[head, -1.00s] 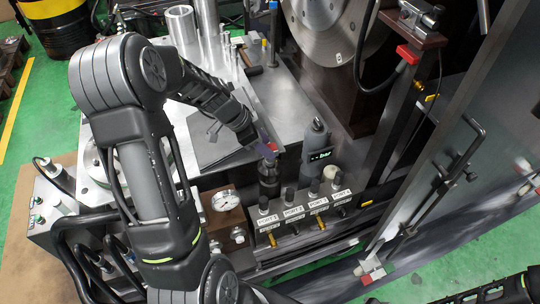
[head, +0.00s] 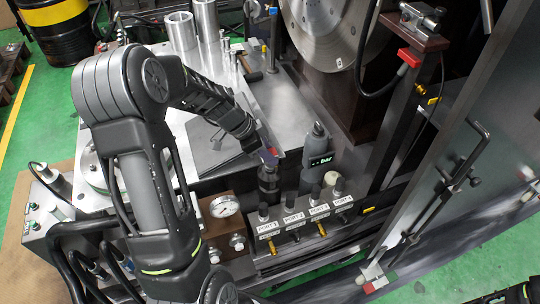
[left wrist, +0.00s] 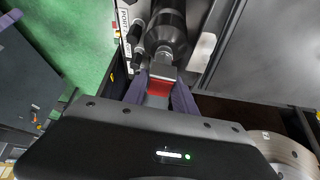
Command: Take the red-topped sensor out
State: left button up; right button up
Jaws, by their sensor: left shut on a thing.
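The red-topped sensor (head: 267,172) stands upright behind the row of ports. Its dark cylindrical lower part shows in the head view, with a little red at the top. My left gripper (head: 268,153) comes down on it from the upper left and is shut on its top. In the left wrist view the red top (left wrist: 158,88) lies between the two purple-grey fingers (left wrist: 160,95), with a silver neck and a black cylinder beyond it. The fingers hide part of the top, and I cannot tell whether the sensor's lower end is seated. My right gripper is not in view.
A grey device with a "bar" display (head: 316,155) stands close to the right of the sensor.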

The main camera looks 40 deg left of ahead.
pick_arm(q)
grip_shut()
jog(key=shift+r, duration=0.15)
jog(key=shift+r+p, duration=1.15)
jog(key=shift+r, duration=1.25)
